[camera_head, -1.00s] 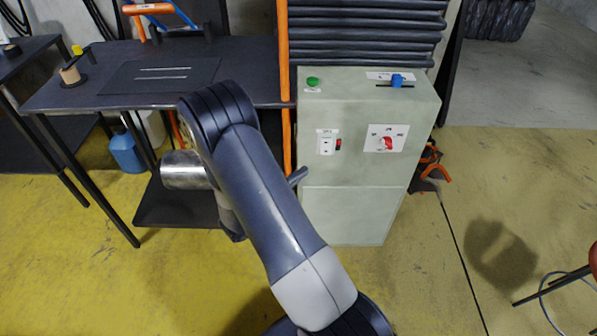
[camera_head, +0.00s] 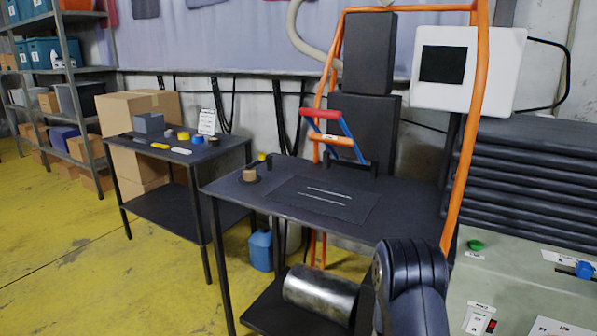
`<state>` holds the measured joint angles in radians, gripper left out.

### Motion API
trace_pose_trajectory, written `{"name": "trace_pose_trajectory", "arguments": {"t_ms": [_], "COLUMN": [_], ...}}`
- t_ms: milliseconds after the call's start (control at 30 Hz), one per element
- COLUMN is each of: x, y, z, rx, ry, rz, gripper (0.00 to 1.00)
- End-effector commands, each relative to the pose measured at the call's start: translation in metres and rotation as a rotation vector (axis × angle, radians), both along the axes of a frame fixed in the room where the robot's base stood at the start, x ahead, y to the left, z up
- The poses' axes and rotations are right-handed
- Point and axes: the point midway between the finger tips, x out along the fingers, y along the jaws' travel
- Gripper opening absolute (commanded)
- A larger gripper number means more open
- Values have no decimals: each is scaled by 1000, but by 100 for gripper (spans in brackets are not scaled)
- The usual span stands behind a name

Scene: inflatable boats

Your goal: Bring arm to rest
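My arm (camera_head: 412,285) shows at the bottom right as a dark, rounded link with a ribbed joint at its top. It stands in front of the dark table (camera_head: 280,205) and beside the pale green cabinet (camera_head: 510,290). My gripper is not in view, so its state does not show.
A metal cylinder (camera_head: 320,294) lies by the table's lower shelf (camera_head: 270,312). A second table (camera_head: 160,205), cardboard boxes (camera_head: 135,110) and shelving (camera_head: 75,100) stand left. Yellow floor is open at left.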

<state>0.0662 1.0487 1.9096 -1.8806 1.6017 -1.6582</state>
Motion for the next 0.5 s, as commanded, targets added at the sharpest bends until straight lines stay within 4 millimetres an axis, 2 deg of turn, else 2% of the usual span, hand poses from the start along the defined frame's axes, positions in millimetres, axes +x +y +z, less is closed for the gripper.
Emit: {"name": "trace_pose_trajectory", "arguments": {"t_ms": [200, 500], "x": [-5, -7], "y": [22, 28], "z": [-1, -2], "rx": [0, 0], "ry": [1, 1], "rz": [1, -1], "gripper": [0, 0]}}
